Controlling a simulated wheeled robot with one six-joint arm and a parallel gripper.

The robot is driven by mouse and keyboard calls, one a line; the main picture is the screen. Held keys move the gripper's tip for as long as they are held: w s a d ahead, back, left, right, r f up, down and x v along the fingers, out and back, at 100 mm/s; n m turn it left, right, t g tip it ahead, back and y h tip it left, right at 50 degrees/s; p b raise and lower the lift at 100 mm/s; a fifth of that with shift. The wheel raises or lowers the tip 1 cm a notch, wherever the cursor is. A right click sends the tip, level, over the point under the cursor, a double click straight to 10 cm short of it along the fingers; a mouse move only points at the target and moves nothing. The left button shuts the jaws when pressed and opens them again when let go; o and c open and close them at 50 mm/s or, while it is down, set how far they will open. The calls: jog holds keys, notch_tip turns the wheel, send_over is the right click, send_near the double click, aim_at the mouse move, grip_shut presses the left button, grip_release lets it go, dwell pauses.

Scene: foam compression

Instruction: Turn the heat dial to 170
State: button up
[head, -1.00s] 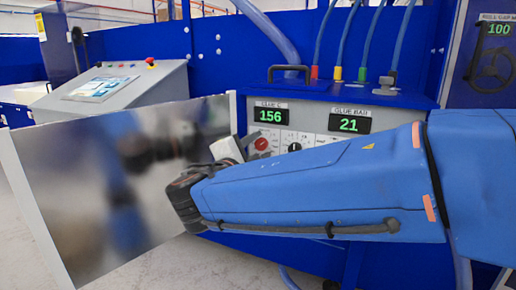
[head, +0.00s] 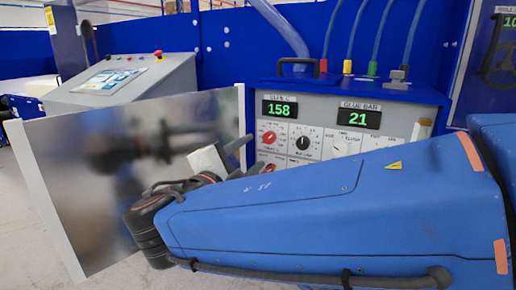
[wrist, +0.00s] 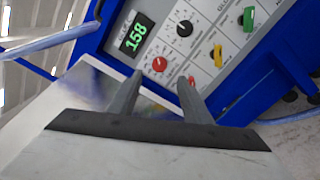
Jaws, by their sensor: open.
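The glue unit (head: 345,120) has a green temperature display (head: 279,109) that reads 158, also legible in the wrist view (wrist: 137,37). Below it is a red round dial (head: 268,137), likely the heat dial, with a black knob (head: 302,143) to its right. In the wrist view the red dial (wrist: 160,64) lies just beyond and between my fingertips. My gripper (wrist: 160,77) is open, its two fingers apart with nothing between them. The fingers look clear of the dial. In the head view my arm hides the panel's lower part.
A second display (head: 359,117) reads 21. Yellow (wrist: 217,55) and green (wrist: 248,18) knobs sit farther right on the panel. A large reflective sheet (head: 130,180) stands left of the unit. A grey console (head: 125,82) is behind it. Hoses rise from the unit's top.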

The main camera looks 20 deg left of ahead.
jog(key=s, duration=0.7)
jog(key=shift+s+a, duration=0.3)
jog(key=shift+s, duration=0.1)
jog(key=shift+s, duration=0.1)
